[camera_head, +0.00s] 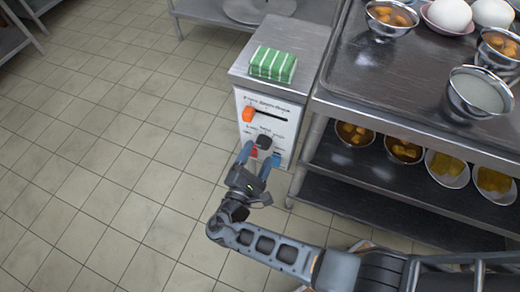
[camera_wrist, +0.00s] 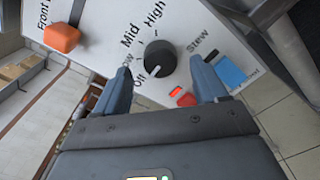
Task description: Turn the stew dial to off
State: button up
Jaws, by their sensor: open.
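The stew dial is a black round knob (camera_wrist: 160,58) on the white front panel (camera_wrist: 90,50) of a small cabinet. Off, Low, Mid, High and Stew are printed around it. A pale mark shows on the knob's side near Off, but I cannot be sure which way the knob points. In the head view the dial (camera_head: 263,142) is just beyond my gripper's fingertips. My gripper (camera_wrist: 160,70) is open, with one finger on each side of the knob's lower part. I cannot tell if either finger touches it. It also shows in the head view (camera_head: 257,157).
Near the dial are a red lit indicator (camera_wrist: 183,97) and a blue switch (camera_wrist: 230,73). An orange slider (camera_head: 248,114) sits above it. A green striped cloth (camera_head: 272,64) lies on the cabinet top. A metal shelf (camera_head: 350,90) with bowls stands at the right. Tiled floor is clear at the left.

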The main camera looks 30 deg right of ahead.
jog(key=v, duration=0.5)
jog(key=shift+s, duration=0.1)
dwell(0.4)
